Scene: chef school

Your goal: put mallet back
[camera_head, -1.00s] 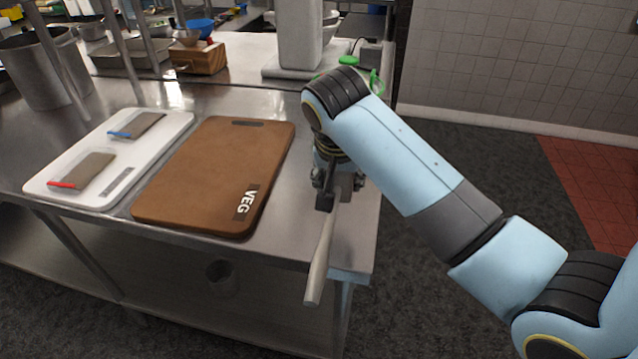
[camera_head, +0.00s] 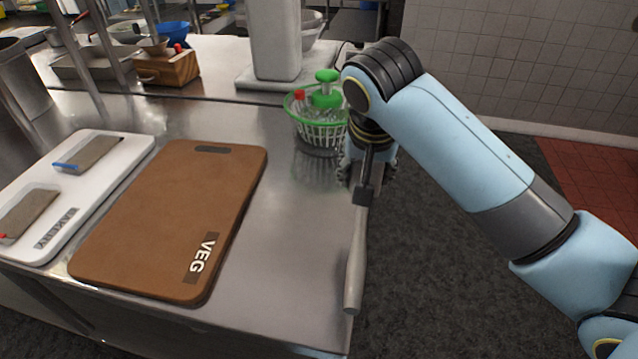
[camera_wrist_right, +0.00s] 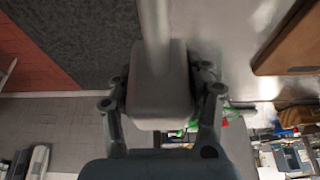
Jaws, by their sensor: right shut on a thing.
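The mallet (camera_head: 356,262) has a pale handle that hangs down toward the viewer, at the right edge of the steel table in the head view. My right gripper (camera_head: 366,182) is shut on the mallet near its head end, and the arm partly hides that end. In the right wrist view the grey block-shaped mallet head (camera_wrist_right: 160,88) sits between the two fingers of my right gripper (camera_wrist_right: 162,100), with the handle running up out of view. My left gripper is not in view.
A brown VEG cutting board (camera_head: 175,220) and a white board (camera_head: 100,170) with two scrapers lie on the steel table (camera_head: 285,240). A green-rimmed basket (camera_head: 318,125) stands close behind my right gripper. Table between the brown board and mallet is clear.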

